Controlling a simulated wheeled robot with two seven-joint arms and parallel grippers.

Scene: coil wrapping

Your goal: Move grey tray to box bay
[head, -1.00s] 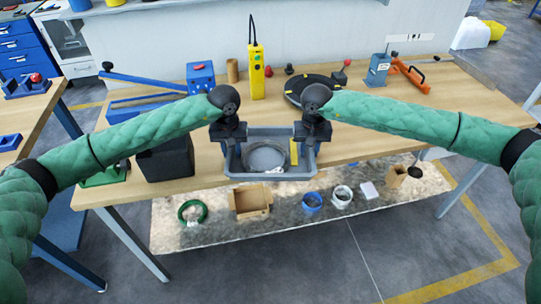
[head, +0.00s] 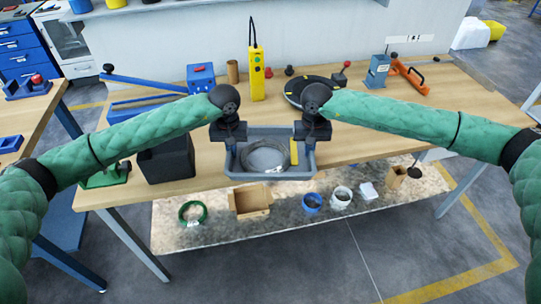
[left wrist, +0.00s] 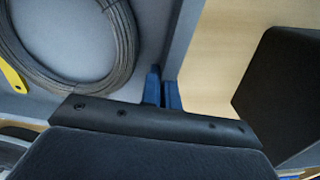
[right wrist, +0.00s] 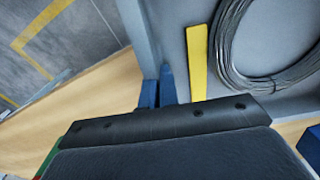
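The grey tray (head: 271,176) is at the front edge of the table, in the middle of the head view. It holds a coil of dark wire (head: 265,157) and a yellow strip (head: 294,152). My left gripper (head: 229,140) is at its left side wall, with blue fingertips on either side of the wall in the left wrist view (left wrist: 162,92). My right gripper (head: 313,138) grips the right side wall the same way, seen in the right wrist view (right wrist: 158,90). I cannot tell whether the tray touches the table. No box bay is clearly marked.
A black box (head: 167,160) stands close left of the tray. A black turntable (head: 310,90) and a yellow device (head: 256,78) are behind.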

